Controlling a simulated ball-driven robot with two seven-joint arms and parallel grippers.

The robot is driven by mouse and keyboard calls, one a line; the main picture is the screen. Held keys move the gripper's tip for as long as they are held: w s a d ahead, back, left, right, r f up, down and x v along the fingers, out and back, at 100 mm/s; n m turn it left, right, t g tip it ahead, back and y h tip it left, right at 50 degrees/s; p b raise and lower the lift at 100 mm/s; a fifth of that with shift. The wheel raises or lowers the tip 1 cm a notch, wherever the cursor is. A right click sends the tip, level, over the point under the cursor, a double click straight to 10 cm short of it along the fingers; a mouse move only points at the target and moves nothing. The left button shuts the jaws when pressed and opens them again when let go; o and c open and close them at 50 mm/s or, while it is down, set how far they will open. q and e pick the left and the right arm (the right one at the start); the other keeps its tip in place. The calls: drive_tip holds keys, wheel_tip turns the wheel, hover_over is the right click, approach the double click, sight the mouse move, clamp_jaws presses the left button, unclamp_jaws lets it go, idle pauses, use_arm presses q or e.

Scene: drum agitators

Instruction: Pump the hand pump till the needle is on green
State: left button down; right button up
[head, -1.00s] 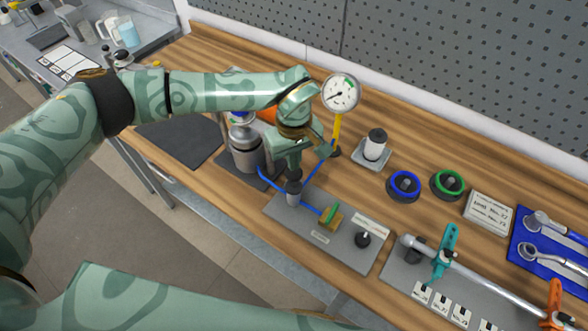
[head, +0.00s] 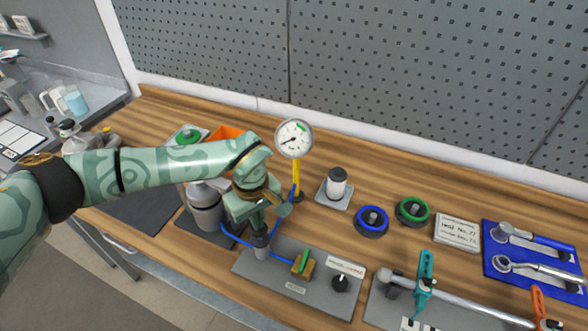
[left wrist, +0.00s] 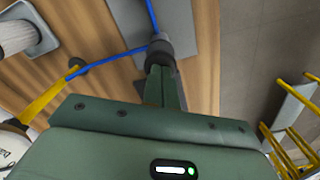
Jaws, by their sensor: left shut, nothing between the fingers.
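The hand pump is a small grey cylinder with a dark top (head: 261,240) on a grey plate (head: 312,297). Its dark top also shows in the left wrist view (left wrist: 161,47). My left gripper (head: 260,228) is shut and empty, pointing down with its fingertips at the pump's top; I cannot tell whether they touch it. The round gauge (head: 294,139) stands on a yellow stem behind. Its dark needle points to the lower left, away from the green mark at the upper right of the dial. My right gripper is out of view.
A brass valve with a green lever (head: 303,263) and a black knob (head: 340,284) share the plate. Blue hose (head: 281,230) runs past the pump. A metal canister (head: 205,207) stands left of my gripper, and a white-bodied jar (head: 337,184) stands right of the gauge.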

use_arm(q)
drive_tip(key=shift+f+b, duration=0.85)
drive_tip(key=shift+f, duration=0.6)
drive_tip(key=shift+r+p, duration=2.1)
drive_tip(key=shift+r, duration=0.85)
drive_tip(key=shift+f, duration=0.1)
idle(1.3)
drive_tip(key=shift+f, duration=0.1)
